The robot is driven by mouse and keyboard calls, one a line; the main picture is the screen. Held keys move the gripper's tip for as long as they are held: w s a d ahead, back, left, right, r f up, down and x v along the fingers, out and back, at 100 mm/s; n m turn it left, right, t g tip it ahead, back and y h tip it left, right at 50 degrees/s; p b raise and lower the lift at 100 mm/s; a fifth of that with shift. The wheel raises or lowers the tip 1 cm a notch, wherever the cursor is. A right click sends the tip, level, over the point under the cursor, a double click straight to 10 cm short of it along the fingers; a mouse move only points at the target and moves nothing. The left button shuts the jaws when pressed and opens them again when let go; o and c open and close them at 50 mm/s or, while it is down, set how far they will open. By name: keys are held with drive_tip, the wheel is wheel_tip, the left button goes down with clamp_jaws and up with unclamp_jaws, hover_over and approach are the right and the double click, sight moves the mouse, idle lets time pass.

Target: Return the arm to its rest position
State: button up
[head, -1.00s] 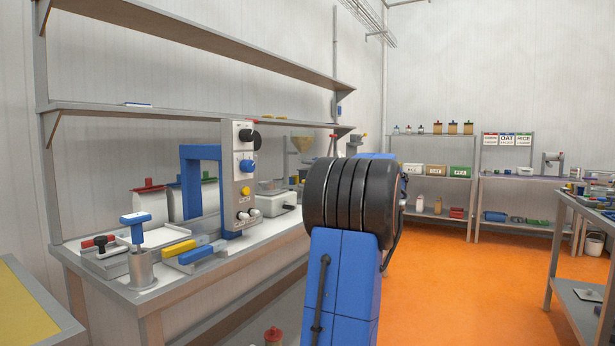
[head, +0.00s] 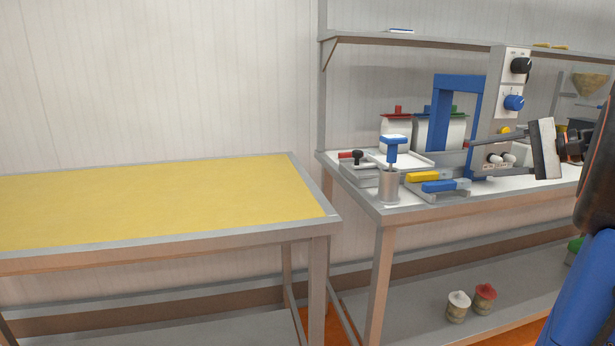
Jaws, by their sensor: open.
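My arm stands at the right edge in the head view, its blue and dark links (head: 588,240) partly cut off by the frame. My gripper (head: 543,148) is at the right, in front of the bench with the blue-framed machine (head: 441,112). The machine's grey control panel (head: 508,85) with knobs stands behind and left of the gripper. How far the gripper is from the machine is hard to tell.
A yellow-topped table (head: 160,203) at left is bare. On the bench (head: 402,217) are a metal cup with a blue-handled tool (head: 390,186), a yellow-handled tool (head: 424,177) and a blue-handled tool (head: 440,187). Red-lidded (head: 485,297) and white-lidded (head: 458,305) jars sit below.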

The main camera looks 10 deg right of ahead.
drive_tip(key=s+a+f+n+g+h, duration=0.2)
drive_tip(key=s+a+f+g, duration=0.15)
drive_tip(key=a+f, duration=0.5)
drive_tip(key=s+a+f+n+g+h, duration=0.1)
drive_tip(key=s+a+f+n+g, duration=0.25)
drive_tip(key=a, duration=0.85)
drive_tip(key=s+a+f+n+h, duration=0.2)
drive_tip(key=s+f+n+h, duration=0.1)
drive_tip(key=s+f, duration=0.4)
drive_tip(key=s+a+f+n+t+h, duration=0.1)
drive_tip(key=s+a+f+n+h, duration=0.1)
drive_tip(key=s+f+n, duration=0.3)
drive_tip(key=s+a+f, duration=0.1)
drive_tip(key=s+f, duration=0.2)
drive_tip(key=shift+s+f+h, duration=0.15)
drive_tip(key=shift+s+h, duration=0.05)
drive_tip(key=shift+h, duration=0.2)
